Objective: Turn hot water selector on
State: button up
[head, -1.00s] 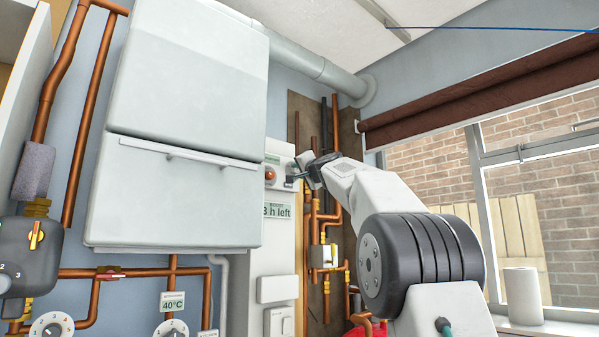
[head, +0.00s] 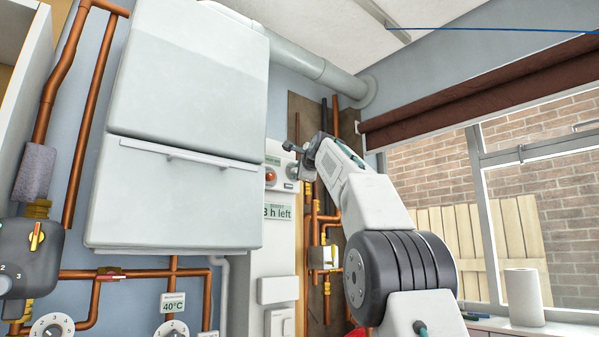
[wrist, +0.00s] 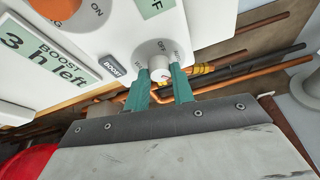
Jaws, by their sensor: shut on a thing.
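A small round white selector knob (wrist: 160,72) sits on a grey dial with OFF and other markings on the white control panel (head: 284,228). The task's name for it is not readable here. In the wrist view my gripper (wrist: 158,82) has its two green fingers on either side of this knob, shut on it. In the head view my gripper (head: 288,147) reaches the panel's upper part from the right. Its contact with the knob is hard to make out there.
A red-orange round control (wrist: 56,6) and a "BOOST 3 h left" display (wrist: 42,48) are close beside the knob. A large white boiler (head: 175,195) is left of the panel. Copper pipes (head: 315,228) run right of the panel. A window (head: 470,190) is further right.

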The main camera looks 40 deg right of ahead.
jog(key=shift+m, duration=0.5)
jog(key=o, duration=1)
jog(key=v, duration=0.7)
jog(key=shift+s+r, duration=0.15)
jog(key=shift+s, duration=0.2)
jog(key=shift+a, duration=0.1)
